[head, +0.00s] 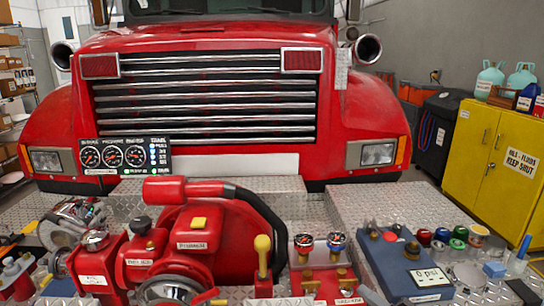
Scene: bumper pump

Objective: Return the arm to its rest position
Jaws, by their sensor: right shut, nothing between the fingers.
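The red bumper pump (197,238) stands on the diamond-plate bumper in front of a red truck. It has a yellow button, a thick black hose and a yellow-knobbed lever (262,246). A dark piece at the bottom right edge (522,292) may be part of my right gripper. Its fingers cannot be made out clearly, and it looks shut and empty, apart from the pump. My left gripper does not show. No arm can be told for sure.
A gauge panel (126,157) stands behind the pump. Brass valves (320,245) and a blue box with a display (405,262) are right of it. Several coloured caps (459,238) lie farther right. Bare diamond plate (385,205) is free behind the blue box. A yellow cabinet (492,160) stands at right.

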